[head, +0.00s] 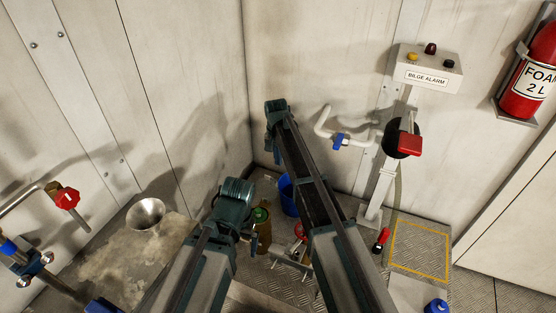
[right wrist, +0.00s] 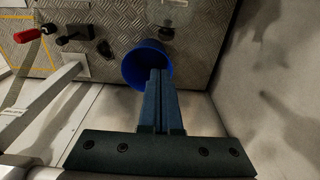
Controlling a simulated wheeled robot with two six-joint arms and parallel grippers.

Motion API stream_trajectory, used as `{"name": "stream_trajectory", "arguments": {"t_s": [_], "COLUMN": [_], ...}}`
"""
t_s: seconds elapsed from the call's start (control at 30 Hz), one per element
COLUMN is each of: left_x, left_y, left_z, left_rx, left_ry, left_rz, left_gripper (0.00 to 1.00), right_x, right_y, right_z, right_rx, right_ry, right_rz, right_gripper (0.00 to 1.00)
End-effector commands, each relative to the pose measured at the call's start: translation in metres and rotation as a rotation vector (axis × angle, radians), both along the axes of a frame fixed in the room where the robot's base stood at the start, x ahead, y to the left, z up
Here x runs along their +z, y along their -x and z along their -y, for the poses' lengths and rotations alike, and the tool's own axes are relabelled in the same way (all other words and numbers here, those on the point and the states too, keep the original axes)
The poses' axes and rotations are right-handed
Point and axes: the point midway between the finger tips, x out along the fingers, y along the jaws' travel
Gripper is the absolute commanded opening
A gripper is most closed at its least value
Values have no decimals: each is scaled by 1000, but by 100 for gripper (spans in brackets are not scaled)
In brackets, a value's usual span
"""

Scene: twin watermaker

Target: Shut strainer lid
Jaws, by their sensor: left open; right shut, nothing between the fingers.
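I cannot clearly make out the strainer or its lid in either view; my arms cover part of the floor area. My right gripper (right wrist: 158,75) is shut and empty. In the right wrist view its fingers overlap the near side of a blue bucket (right wrist: 137,67); whether they touch it I cannot tell. In the head view the right gripper (head: 277,156) points down near the back corner, above the blue bucket (head: 287,197). My left gripper (head: 253,241) is open, low beside a brown bottle-like container with a green top (head: 261,214).
A red handwheel (head: 300,231) sits on a low fitting between my arms. A metal funnel (head: 147,213) and a red valve knob (head: 67,198) are at left. The bilge alarm post (head: 378,190) and a red-handled lever (head: 381,240) stand right. The yellow-outlined floor patch (head: 420,250) is clear.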

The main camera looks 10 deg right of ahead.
Motion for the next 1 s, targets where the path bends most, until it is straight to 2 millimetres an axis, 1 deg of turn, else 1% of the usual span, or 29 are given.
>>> {"name": "stream_trajectory", "arguments": {"t_s": [0.03, 0.27, 0.3, 0.33, 0.37, 0.5, 0.6, 1.0], "left_x": [-15, -46, -46, -36, -33, -30, -29, -29], "left_y": [0, 0, 0, 0, 0, 0, 0, 0], "left_z": [0, 0, 0, 0, 0, 0, 0, 0], "left_rx": [0, 0, 0, 0, 0, 0, 0, 0], "left_ry": [0, 0, 0, 0, 0, 0, 0, 0], "left_rz": [0, 0, 0, 0, 0, 0, 0, 0], "left_gripper": [100, 100, 100, 100, 100, 100, 100, 100], "right_x": [-15, -46, -46, -36, -33, -30, -29, -29], "right_y": [-1, -3, 1, 10, 15, 28, 31, 32], "right_z": [0, 2, 0, -4, -7, -15, -17, -19], "right_rx": [0, 0, 1, 3, 3, 1, 1, 1], "right_ry": [0, 0, 0, 0, 0, 0, 0, 4], "right_rz": [0, 0, 0, 0, 0, 0, 0, 7], "right_gripper": [0, 0, 0, 0, 0, 0, 0, 0]}}
